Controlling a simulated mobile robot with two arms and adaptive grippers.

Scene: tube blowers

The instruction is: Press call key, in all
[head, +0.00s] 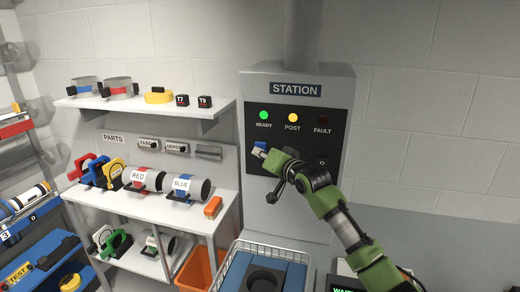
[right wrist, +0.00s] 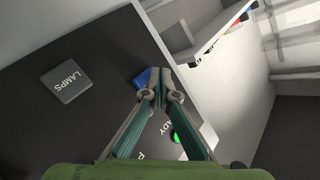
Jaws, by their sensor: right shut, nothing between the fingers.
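The STATION box (head: 294,89) stands on the wall with a dark panel. A small blue key (head: 260,145) is on the panel's left side below the READY lamp; no label on it can be read. In the right wrist view the blue key (right wrist: 141,79) is partly hidden behind my fingertips. My right gripper (head: 265,154) is shut and empty, with its tips at the blue key; I cannot tell whether they touch it. The tips also show in the right wrist view (right wrist: 156,72). A grey LAMPS key (right wrist: 67,84) lies apart from them. My left gripper is out of view.
The READY lamp (head: 264,115) is lit green and the POST lamp (head: 292,117) yellow; the FAULT lamp (head: 323,120) is dark red. Shelves (head: 222,195) with tubes and clamps stand left of the station. A wire basket (head: 283,249) is below the panel.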

